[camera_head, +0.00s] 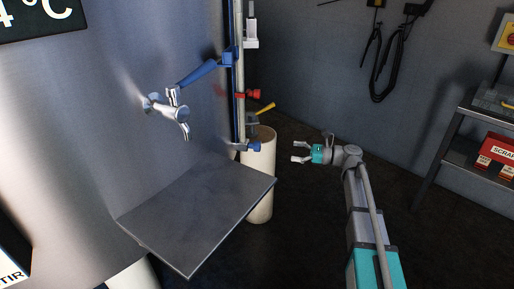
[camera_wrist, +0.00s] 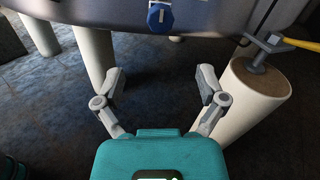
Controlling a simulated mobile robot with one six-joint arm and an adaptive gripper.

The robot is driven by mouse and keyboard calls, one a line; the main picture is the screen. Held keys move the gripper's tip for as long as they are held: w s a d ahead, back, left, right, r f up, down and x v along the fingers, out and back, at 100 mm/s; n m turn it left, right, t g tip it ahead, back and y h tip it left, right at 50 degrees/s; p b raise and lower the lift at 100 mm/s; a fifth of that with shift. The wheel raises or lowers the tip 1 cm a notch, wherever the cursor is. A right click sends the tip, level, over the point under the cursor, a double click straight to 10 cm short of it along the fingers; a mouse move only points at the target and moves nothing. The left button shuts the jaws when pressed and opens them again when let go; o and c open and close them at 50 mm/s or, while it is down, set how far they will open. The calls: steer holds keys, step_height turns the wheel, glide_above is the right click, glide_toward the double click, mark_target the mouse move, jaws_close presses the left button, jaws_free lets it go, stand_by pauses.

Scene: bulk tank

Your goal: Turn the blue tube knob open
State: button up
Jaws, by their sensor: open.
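A small blue knob (camera_head: 254,146) sits low on the pipework at the right side of the steel tank, beside a cream cylinder. In the wrist view a round blue knob (camera_wrist: 160,16) shows at the top centre, on the grey tank underside. My gripper (camera_head: 299,152) is open and empty, to the right of the low blue knob and apart from it. In the wrist view its two fingers (camera_wrist: 160,84) are spread, with dark floor between them and the knob beyond their tips.
A steel tap with a blue lever (camera_head: 197,73) and a metal shelf (camera_head: 200,220) are on the tank. A red knob (camera_head: 253,94) and yellow handle (camera_head: 262,108) sit above the low blue knob. The cream cylinder (camera_wrist: 252,105) stands right of my gripper.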

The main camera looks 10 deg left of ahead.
mark_target(257, 146)
steer(key=a, duration=1.3)
steer(key=shift+w+a, duration=0.1)
steer(key=shift+a, duration=0.3)
steer(key=c, duration=1.1)
steer(key=shift+c, duration=0.2)
